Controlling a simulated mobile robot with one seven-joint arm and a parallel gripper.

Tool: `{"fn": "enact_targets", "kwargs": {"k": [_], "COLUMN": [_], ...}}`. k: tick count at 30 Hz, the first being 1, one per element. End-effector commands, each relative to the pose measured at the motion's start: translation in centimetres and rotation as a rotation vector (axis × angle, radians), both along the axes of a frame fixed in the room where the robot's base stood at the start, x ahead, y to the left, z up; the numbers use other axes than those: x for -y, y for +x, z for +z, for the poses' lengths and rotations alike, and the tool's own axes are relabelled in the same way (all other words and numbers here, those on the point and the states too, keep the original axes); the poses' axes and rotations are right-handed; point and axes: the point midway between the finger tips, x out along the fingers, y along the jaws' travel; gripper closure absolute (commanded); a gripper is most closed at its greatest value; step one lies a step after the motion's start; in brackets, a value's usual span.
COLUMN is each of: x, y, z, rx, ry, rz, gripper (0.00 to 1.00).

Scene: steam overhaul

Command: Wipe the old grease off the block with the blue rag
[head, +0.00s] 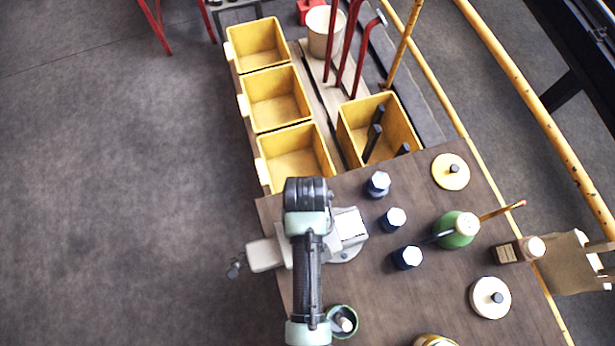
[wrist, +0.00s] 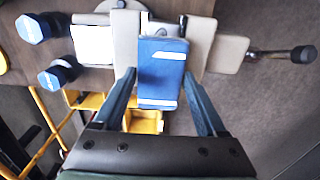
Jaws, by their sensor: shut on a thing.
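The blue rag (wrist: 161,82), a folded pad with pale stripes, is between my gripper's fingers (wrist: 160,90) in the wrist view. My gripper is shut on it, over the middle of a beige bench vise (wrist: 228,50). In the head view my arm covers the gripper and the rag, and the vise (head: 265,254) shows on both sides of it. A pale squared block-like part (head: 350,224) sits at the vise's right side; it also shows in the wrist view (wrist: 93,45). I cannot tell if this is the block. No grease is clearly visible, and the rag hides what lies beneath.
Yellow bins (head: 275,97) line the back. The vise handle (head: 235,268) overhangs the left edge.

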Motion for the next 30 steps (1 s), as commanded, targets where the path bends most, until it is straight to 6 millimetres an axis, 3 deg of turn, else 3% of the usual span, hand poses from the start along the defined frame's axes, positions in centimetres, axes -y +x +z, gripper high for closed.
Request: {"fn": "enact_targets", "kwargs": {"k": [18, 30], "x": [1.0, 0.3], "y": [-3.1, -0.9], "z": [-0.3, -0.2], "rx": [-0.001, 0.000], "ry": [0.000, 0.001], "rz": [-0.001, 0.001], "gripper": [0.70, 0.70]}}
